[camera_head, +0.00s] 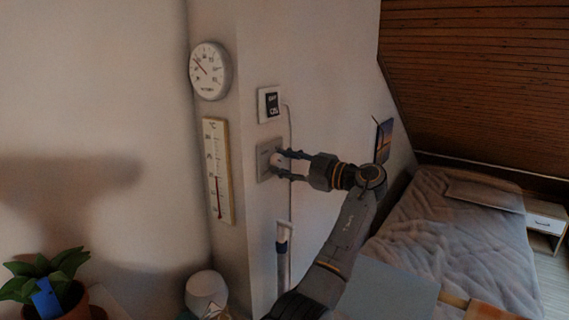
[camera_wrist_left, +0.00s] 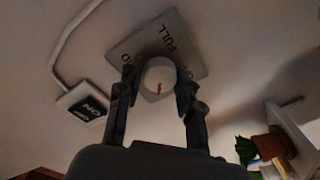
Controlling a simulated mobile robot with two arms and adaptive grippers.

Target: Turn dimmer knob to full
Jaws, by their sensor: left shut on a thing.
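The dimmer is a grey square plate on the wall column, seen in the head view (camera_head: 263,160) and from close up in the left wrist view (camera_wrist_left: 190,58). My left gripper (camera_wrist_left: 155,95) is shut on the knob, with one finger on each side. It also shows in the head view (camera_head: 281,162), reaching in from the right of the plate. My right gripper is not in view.
A round dial (camera_head: 209,71) and a thermometer (camera_head: 218,170) hang on the wall to the left. A potted plant (camera_head: 45,285) is at lower left, a bed (camera_head: 440,225) at right.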

